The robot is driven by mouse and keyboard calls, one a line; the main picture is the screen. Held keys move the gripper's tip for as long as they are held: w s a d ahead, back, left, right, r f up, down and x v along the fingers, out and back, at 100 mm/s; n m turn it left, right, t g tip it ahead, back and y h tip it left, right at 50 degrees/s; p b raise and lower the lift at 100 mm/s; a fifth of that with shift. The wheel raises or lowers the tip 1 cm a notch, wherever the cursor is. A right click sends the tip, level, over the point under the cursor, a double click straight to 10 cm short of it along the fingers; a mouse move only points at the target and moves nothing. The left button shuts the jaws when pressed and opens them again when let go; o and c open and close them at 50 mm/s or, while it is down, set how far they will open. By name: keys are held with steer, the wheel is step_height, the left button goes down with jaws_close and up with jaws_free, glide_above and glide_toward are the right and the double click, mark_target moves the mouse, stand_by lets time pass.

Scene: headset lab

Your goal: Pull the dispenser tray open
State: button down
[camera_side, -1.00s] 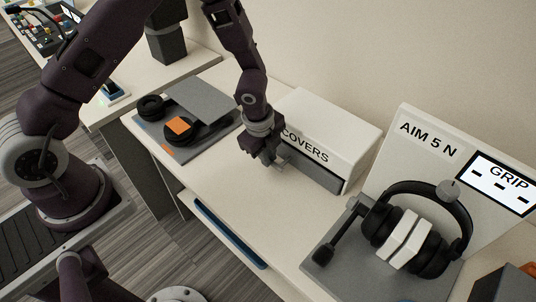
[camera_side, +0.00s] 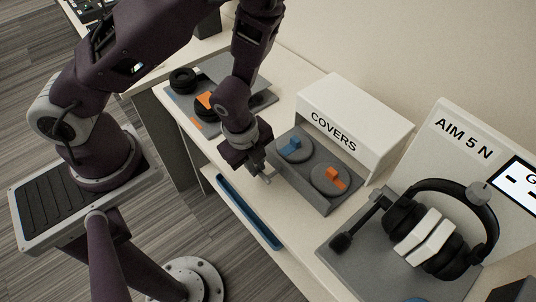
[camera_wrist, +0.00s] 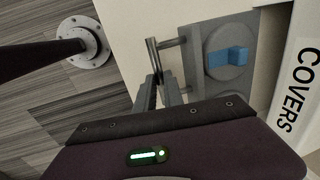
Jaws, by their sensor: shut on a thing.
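The dispenser is a white box (camera_side: 350,108) marked COVERS, at the back of the table. Its grey tray (camera_side: 300,187) sticks well out of the front. On the tray lie a round grey cover with a blue tab (camera_side: 294,146) and one with an orange tab (camera_side: 331,179). My gripper (camera_side: 263,174) is at the tray's front, shut on the tray's bar handle (camera_wrist: 153,57). The wrist view shows the fingers around the handle, the tray (camera_wrist: 194,62) and the blue-tabbed cover (camera_wrist: 228,58).
A headset (camera_side: 440,230) rests on a grey stand at right, before a panel reading AIM 5 N. A grey fixture with black ear pads (camera_side: 183,80) lies behind my arm.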

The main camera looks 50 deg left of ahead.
steer(key=c, duration=1.5)
jaws_free()
steer(key=shift+o, duration=0.2)
step_height(320, 180, up, 7)
steer(key=s, duration=0.1)
steer(key=shift+s, duration=0.15)
